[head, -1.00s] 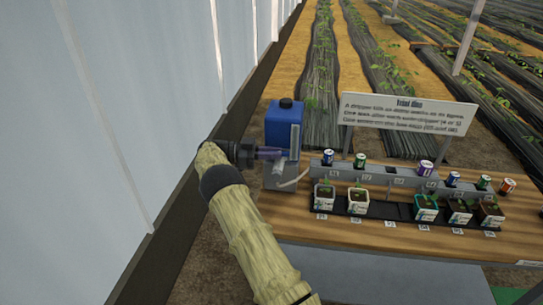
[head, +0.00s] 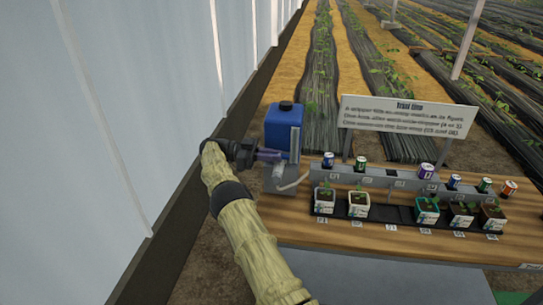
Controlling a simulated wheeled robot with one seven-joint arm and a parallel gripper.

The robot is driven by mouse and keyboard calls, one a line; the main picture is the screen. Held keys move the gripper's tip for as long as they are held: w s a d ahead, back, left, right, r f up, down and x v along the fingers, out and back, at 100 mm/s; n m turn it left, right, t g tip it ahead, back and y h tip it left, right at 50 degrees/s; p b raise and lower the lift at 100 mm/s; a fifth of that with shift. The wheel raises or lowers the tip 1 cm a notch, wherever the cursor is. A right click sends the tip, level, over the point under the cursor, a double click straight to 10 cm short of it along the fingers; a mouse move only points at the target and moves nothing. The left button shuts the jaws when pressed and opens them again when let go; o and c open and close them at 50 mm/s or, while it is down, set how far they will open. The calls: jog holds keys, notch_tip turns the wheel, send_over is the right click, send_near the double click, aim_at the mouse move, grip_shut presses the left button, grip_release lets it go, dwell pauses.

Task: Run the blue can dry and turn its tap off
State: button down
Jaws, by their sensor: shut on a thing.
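The blue can (head: 279,128) with a dark cap stands on a grey stand (head: 282,180) at the left end of the wooden bench. A pale upright strip runs down its right front side. My gripper (head: 270,155) reaches in from the left at the can's lower front. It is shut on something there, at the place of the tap. The tap itself is mostly hidden by the gripper and too small to make out. A pale hose (head: 294,184) curves from below the gripper toward the grey rail.
A grey rail (head: 379,181) carries several small coloured cans. Several potted seedlings stand in front on a dark strip, with number labels. A white sign (head: 407,116) stands behind. A pale wall (head: 130,90) is close on the left. The bench front (head: 400,242) is clear.

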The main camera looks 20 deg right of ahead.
jog(key=shift+w+r, duration=0.1)
jog(key=shift+r, duration=0.15)
jog(key=c, duration=1.4)
grip_release()
jog(key=shift+w+a+f, duration=0.1)
jog(key=shift+a, duration=0.05)
jog(key=shift+c, duration=0.2)
jog(key=r+p, duration=0.1)
jog(key=r, duration=0.4)
jog(key=r+p, duration=0.1)
jog(key=r, duration=0.3)
jog(key=shift+s+d+r, duration=0.2)
jog(key=shift+r, duration=0.2)
jog(key=shift+a, duration=0.1)
jog(key=shift+w, duration=0.15)
